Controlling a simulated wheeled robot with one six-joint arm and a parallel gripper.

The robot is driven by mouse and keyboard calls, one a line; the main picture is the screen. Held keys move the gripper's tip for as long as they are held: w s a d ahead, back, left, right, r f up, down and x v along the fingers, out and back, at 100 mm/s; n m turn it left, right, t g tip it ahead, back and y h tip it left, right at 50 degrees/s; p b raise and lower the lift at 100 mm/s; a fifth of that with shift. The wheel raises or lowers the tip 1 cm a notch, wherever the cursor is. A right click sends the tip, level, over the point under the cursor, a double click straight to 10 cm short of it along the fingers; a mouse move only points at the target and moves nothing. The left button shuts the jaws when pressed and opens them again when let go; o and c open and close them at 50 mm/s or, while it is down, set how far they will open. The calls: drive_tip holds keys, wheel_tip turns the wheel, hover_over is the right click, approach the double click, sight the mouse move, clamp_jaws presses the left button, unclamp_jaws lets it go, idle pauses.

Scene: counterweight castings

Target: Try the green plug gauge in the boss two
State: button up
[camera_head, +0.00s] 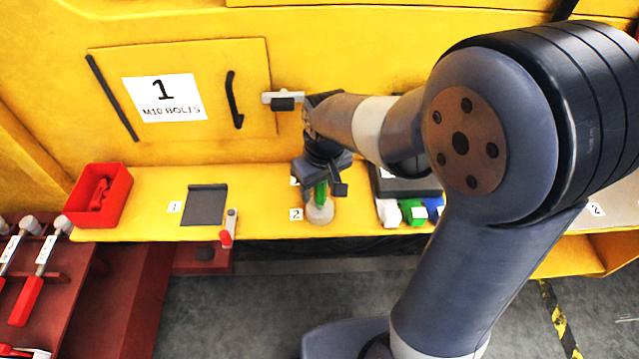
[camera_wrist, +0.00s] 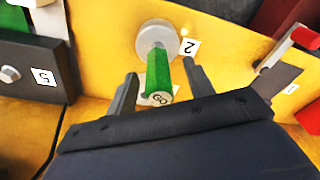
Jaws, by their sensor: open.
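The green plug gauge (camera_wrist: 156,78) stands upright on the round grey boss (camera_wrist: 158,37) beside the label 2, with its end marked GO facing the wrist camera. Its lower end meets the boss face; how deep it sits in the bore is hidden. The gauge (camera_head: 321,192) and the boss (camera_head: 320,213) also show in the head view, at the front of the yellow shelf. My gripper (camera_wrist: 159,72) is open, with one finger on each side of the gauge and a gap visible at each side. In the head view my gripper (camera_head: 322,182) is above the boss.
A red bin (camera_head: 98,195) stands at the shelf's left end. A yellow wall rises behind.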

drive_tip(key=shift+r, duration=0.1)
drive_tip(key=r, duration=0.7)
drive_tip(key=s+r, duration=0.1)
drive_tip(key=r, duration=0.2)
drive_tip(key=shift+d+r, duration=0.3)
drive_tip(key=shift+r, duration=0.05)
wheel_tip(320, 180, up, 12)
drive_tip(key=p, duration=1.1)
drive_tip(key=shift+f, duration=0.15)
idle(0.5)
